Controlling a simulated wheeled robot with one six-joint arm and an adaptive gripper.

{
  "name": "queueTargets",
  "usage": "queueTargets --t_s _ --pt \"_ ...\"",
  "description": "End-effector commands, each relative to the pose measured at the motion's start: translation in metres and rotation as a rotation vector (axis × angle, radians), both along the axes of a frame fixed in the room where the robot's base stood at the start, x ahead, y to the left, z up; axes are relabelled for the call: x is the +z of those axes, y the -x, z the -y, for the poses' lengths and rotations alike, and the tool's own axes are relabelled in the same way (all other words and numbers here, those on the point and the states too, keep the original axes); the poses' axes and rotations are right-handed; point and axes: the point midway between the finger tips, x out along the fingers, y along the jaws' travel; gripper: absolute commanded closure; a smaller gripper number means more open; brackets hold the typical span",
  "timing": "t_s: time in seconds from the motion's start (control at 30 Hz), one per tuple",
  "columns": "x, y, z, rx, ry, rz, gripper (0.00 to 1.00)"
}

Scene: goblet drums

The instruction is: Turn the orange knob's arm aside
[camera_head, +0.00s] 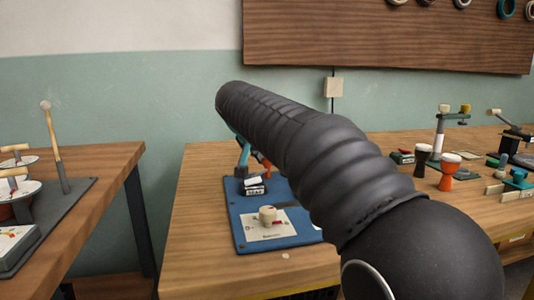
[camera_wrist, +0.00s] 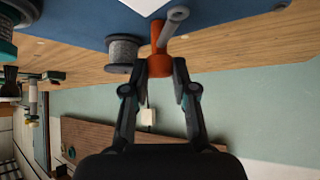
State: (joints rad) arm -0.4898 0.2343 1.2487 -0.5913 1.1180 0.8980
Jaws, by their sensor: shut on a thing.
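The orange knob (camera_wrist: 158,62) stands on the blue board (camera_wrist: 80,18) near the board's edge in the wrist view. Its grey arm (camera_wrist: 175,20) sticks out from the knob's top, towards the top right of that view, with a round end. My gripper (camera_wrist: 160,70) has one finger on each side of the knob's orange body and is shut on it. In the head view my dark arm covers most of the knob. Only a bit of orange (camera_head: 267,167) shows beside a teal part of my gripper (camera_head: 244,153), at the back of the blue board (camera_head: 240,233).
A grey spool (camera_wrist: 122,50) stands close beside the knob. On the board, a black labelled block (camera_head: 254,187) and a pale knob on a white plate (camera_head: 267,215) stand nearer. Goblet drums (camera_head: 446,172) stand on the table at right. Another table with tools is at left.

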Motion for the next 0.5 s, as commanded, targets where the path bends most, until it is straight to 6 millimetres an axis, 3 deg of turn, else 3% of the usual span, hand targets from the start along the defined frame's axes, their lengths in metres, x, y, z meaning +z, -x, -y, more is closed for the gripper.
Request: queueTargets --t_s 0.5 --pt "-0.0006 -0.0006 -0.0026 -0.214 -0.002 -0.003 1.00"
